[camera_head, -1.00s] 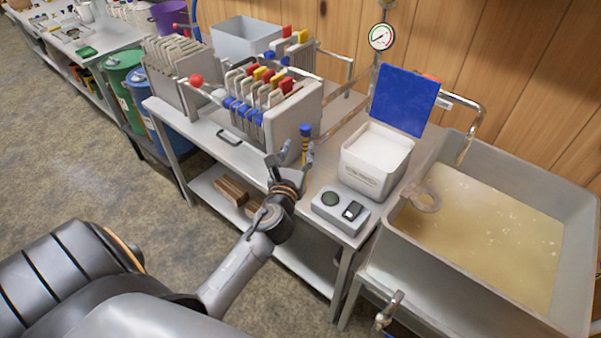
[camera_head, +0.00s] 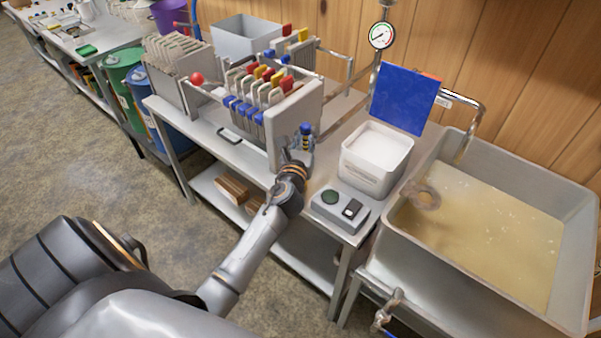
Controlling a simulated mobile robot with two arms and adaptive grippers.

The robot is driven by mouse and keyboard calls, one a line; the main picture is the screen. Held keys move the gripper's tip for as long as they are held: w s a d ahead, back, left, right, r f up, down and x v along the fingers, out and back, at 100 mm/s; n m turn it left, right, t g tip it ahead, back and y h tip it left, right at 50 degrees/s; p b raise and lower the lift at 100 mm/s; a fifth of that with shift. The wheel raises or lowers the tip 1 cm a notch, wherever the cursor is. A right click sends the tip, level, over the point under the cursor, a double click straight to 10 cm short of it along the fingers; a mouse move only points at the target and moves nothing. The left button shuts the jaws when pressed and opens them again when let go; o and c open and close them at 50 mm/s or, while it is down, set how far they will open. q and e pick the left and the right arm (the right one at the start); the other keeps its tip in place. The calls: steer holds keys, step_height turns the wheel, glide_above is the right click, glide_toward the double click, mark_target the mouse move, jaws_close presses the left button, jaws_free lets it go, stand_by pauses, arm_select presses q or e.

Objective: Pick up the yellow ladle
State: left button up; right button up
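I cannot make out a clearly yellow ladle. A pale, ring-like or bowl-like item (camera_head: 425,198) shows at the left side of the syrup vat (camera_head: 580,208), partly over the liquid; whether it is a ladle is unclear. My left gripper (camera_head: 296,157) is over the metal table, left of the white box. Its fingers are apart. A slim upright item with a blue top and some yellow (camera_head: 306,130) stands just beyond the fingertips, partly hidden by them. I cannot tell whether the fingers touch it. My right gripper is not in view.
A white box (camera_head: 368,176) with a raised blue lid (camera_head: 402,98) and a grey control box (camera_head: 340,208) stand close right of my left gripper. A filter press (camera_head: 297,125) with coloured handles stands behind it. The vat's tap (camera_head: 392,300) sticks out at the front.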

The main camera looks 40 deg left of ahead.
mark_target(306, 127)
arm_select(q)
jaws_close()
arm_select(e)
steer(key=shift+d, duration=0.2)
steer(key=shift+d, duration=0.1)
arm_select(q)
steer(key=shift+r, duration=0.1)
steer(key=shift+r, duration=0.2)
steer(key=r, duration=0.1)
steer(key=r+p, duration=0.2)
steer(key=r, duration=0.1)
steer(key=shift+s+d, duration=0.2)
steer(key=shift+s, duration=0.15)
steer(key=s+d+r, duration=0.6)
steer(key=s+r, duration=0.2)
steer(key=s, duration=0.3)
steer(key=shift+s+d+r+p, duration=0.2)
steer(key=shift+s+d+p, duration=0.05)
steer(key=shift+s+p, duration=0.1)
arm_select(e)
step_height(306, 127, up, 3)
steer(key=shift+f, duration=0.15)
arm_select(q)
steer(key=shift+w, duration=0.1)
